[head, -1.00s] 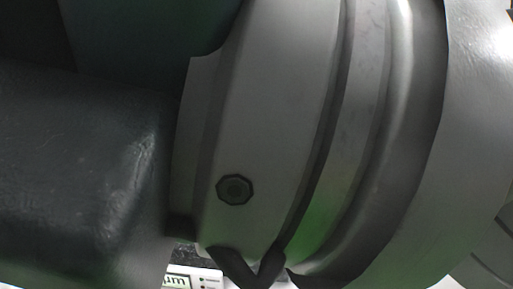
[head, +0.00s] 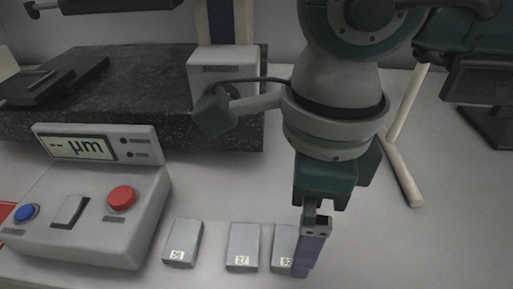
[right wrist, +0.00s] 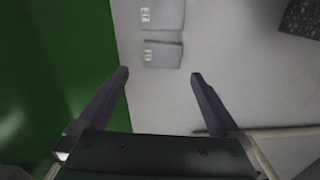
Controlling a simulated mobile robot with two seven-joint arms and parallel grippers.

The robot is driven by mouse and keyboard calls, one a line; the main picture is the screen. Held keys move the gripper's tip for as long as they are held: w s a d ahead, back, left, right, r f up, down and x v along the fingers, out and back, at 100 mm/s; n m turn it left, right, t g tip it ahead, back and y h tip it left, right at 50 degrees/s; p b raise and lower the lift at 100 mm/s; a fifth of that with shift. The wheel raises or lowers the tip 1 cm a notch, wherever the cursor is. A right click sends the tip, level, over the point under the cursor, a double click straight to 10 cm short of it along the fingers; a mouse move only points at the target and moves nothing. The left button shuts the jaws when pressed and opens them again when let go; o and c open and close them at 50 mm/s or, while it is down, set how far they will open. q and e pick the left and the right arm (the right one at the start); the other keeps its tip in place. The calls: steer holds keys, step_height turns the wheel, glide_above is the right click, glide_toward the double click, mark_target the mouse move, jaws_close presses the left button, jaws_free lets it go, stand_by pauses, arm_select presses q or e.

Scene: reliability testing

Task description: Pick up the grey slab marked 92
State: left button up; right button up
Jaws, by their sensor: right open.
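The grey slab marked 92 (head: 283,244) lies flat on the bench at the right end of a row of three. Its right side is hidden behind my right gripper (head: 309,266) in the head view. That gripper points down with purple fingers, which overlap there. In the right wrist view the gripper (right wrist: 160,75) is open, with nothing between its fingers. The nearest slab there, which fits the 92 slab (right wrist: 165,56), lies just past the fingertips, within the width of the gap. My left gripper is not in view.
Slabs marked 27 (head: 243,243) and apparently 56 (head: 184,239) lie to the left. A µm display box (head: 97,205) with red and blue buttons stands further left. A dark granite block (head: 150,125) stands behind. A cream rod (head: 402,168) lies at right.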

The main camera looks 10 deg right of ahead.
mark_target(288, 248)
steer(key=f, duration=0.5)
steer(key=shift+d+f+b, duration=0.2)
steer(key=shift+f+b, duration=0.05)
steer(key=shift+b, duration=0.15)
steer(key=shift+w, duration=0.1)
steer(key=c, duration=1.4)
